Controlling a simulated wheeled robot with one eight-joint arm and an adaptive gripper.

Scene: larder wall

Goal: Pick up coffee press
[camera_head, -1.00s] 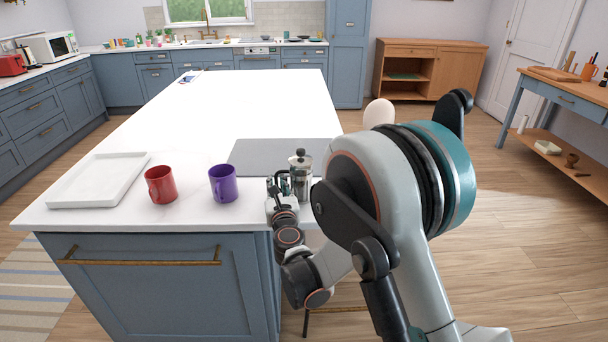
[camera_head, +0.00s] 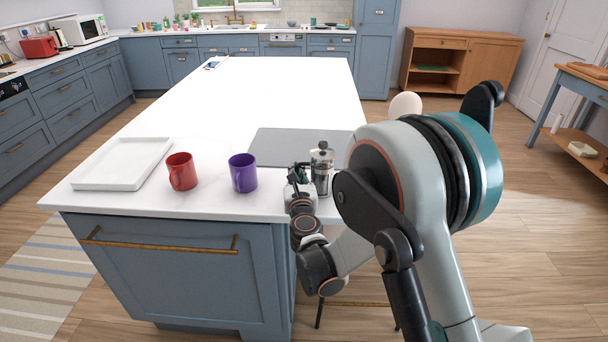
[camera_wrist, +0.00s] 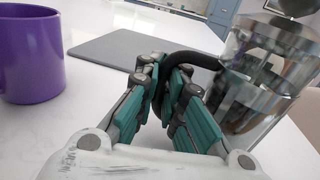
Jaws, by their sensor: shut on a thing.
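The coffee press (camera_head: 322,168) is a glass and metal cylinder with a knobbed lid, upright at the right front of the white island. In the wrist view the coffee press (camera_wrist: 262,75) fills the right side, and its dark curved handle (camera_wrist: 190,60) runs between the teal finger pads. My gripper (camera_head: 300,172) is at the press's left side. In the wrist view my gripper (camera_wrist: 165,85) is shut on the handle. Whether the press's base touches the counter is hard to tell.
A purple mug (camera_head: 243,173) stands left of my gripper, with a red mug (camera_head: 181,171) further left. A white tray (camera_head: 122,164) lies at the left edge. A grey mat (camera_head: 290,147) lies behind the press. The island's middle and back (camera_head: 250,95) are mostly clear.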

